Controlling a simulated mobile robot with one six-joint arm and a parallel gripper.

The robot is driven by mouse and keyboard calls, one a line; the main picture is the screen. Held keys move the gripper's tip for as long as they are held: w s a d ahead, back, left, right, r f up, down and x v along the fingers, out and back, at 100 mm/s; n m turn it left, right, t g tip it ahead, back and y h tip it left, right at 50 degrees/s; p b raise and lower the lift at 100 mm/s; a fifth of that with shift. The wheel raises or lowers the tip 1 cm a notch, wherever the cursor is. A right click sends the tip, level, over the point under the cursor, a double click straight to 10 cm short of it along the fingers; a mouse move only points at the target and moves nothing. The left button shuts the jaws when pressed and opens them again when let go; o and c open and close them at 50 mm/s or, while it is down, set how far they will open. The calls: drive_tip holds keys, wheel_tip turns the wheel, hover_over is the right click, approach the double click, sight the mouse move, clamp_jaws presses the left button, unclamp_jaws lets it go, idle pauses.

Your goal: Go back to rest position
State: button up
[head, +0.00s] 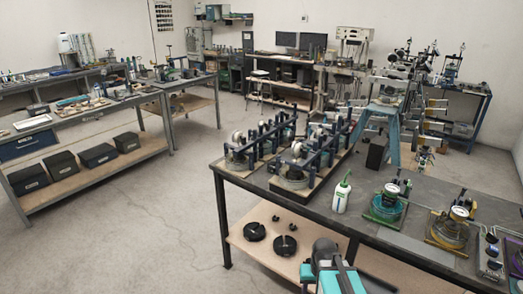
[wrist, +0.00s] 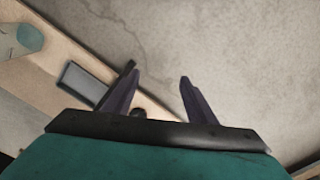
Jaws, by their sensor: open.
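My gripper (wrist: 158,85) shows in the wrist view with its two dark fingers spread apart. Nothing is between the fingers. Grey floor (wrist: 230,60) lies behind them, and a tan board edge runs close to the left finger. In the head view, teal and dark parts of my own arm show at the bottom, in front of the long workbench (head: 400,233). I cannot make out the fingertips there.
Blue lever frames (head: 262,143) with gauges stand on the workbench. A white bottle (head: 341,193), a green-based device (head: 385,207) and a yellow-based device (head: 452,230) stand farther right. Black discs (head: 285,246) lie on the lower shelf. Open floor (head: 130,240) lies left.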

drive_tip(key=s+a+f+g+b, duration=0.2)
drive_tip(key=s+f+g+b, duration=0.4)
drive_tip(key=s+f, duration=2.1)
wheel_tip(320, 180, down, 2)
drive_tip(key=b, duration=0.4)
drive_tip(key=shift+s+a+f+n, duration=0.15)
drive_tip(key=shift+s+n, duration=0.25)
drive_tip(key=c, duration=0.5)
drive_tip(key=shift+c, duration=0.2)
